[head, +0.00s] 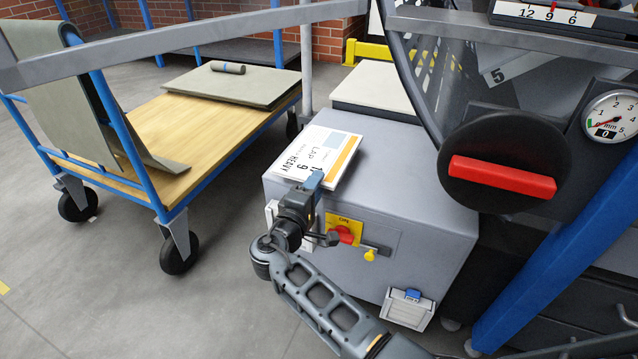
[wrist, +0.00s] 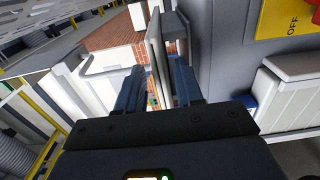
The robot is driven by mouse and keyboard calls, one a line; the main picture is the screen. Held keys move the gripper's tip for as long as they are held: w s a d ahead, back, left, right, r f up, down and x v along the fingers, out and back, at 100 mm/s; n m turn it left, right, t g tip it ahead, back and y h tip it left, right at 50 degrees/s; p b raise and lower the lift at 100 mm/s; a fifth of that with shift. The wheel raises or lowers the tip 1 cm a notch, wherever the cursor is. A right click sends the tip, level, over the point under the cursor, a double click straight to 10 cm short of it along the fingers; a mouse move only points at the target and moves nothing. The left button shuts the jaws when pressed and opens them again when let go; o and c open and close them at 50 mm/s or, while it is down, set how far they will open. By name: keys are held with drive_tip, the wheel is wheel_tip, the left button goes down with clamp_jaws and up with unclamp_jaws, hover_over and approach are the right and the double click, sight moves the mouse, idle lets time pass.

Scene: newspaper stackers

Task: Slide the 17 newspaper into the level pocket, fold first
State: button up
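No item is clearly readable as the 17 newspaper. A flat printed piece (head: 318,158) with large lettering, among it "HEAVY" and a 9, and an orange stripe lies on the grey cabinet (head: 400,170). My gripper (head: 314,184) is at the cabinet's front left, its tip overlapping that piece's near edge in the head view. In the wrist view my gripper's blue fingers (wrist: 160,82) stand apart, with background showing between them. A thin upright grey plate (wrist: 154,45) shows beyond the gap; I cannot tell whether the fingers touch it. No level pocket can be made out.
A blue-framed cart (head: 130,125) with grey sheets (head: 235,84) stands at left. The cabinet front has a red and yellow switch (head: 345,233). A machine with a red-handled knob (head: 503,177) and a gauge (head: 611,114) rises at right. Open floor lies front left.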

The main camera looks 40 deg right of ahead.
drive_tip(key=shift+w+d, duration=0.1)
drive_tip(key=shift+d, duration=0.15)
clamp_jaws()
idle(0.8)
wheel_tip(320, 180, up, 3)
drive_tip(key=shift+p, duration=1.1)
